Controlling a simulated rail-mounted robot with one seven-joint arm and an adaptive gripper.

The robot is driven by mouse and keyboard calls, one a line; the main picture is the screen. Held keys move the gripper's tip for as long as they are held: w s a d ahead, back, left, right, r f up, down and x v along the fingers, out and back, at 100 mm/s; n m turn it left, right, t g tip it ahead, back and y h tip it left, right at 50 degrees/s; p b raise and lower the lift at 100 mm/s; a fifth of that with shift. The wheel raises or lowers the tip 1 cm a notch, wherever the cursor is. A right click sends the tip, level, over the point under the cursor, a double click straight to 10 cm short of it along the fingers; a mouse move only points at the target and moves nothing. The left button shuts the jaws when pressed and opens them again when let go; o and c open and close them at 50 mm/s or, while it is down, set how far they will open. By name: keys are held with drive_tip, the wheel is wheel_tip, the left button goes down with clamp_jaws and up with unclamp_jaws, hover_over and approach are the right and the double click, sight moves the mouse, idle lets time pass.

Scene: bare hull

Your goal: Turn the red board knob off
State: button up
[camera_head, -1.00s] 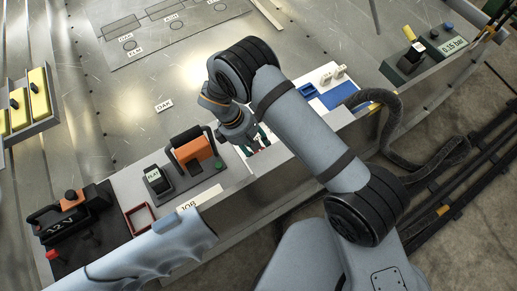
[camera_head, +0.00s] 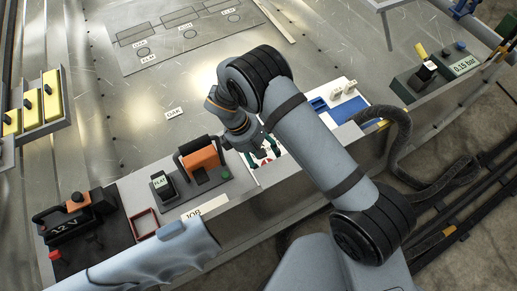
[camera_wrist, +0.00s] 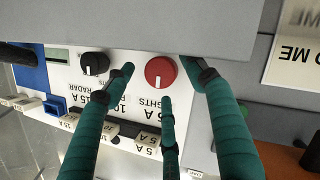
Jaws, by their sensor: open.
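In the wrist view, the red knob (camera_wrist: 160,71) is round with a white pointer mark aimed toward the bottom of the picture. It sits on a white board (camera_wrist: 122,85) with lettering ending in "GHTS" below it. My gripper (camera_wrist: 161,88) has teal fingers, spread open around the red knob: one tip at its left, one at its upper right, one below. I cannot tell whether any tip touches it. In the head view, my gripper (camera_head: 262,153) is low over the board, and the arm and fingers hide most of the knob.
A black knob (camera_wrist: 94,63) labelled RADAR is left of the red one, close to the left finger. Labelled fuses (camera_wrist: 105,129) line the board's lower edge. An orange-handled device (camera_head: 201,159) stands left of my gripper. A blue tray (camera_head: 350,108) lies right.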

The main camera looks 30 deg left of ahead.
drive_tip(key=v, duration=0.9)
drive_tip(key=shift+r, duration=0.4)
drive_tip(key=x, duration=1.1)
drive_tip(key=shift+f, duration=0.45)
drive_tip(key=shift+m, duration=0.3)
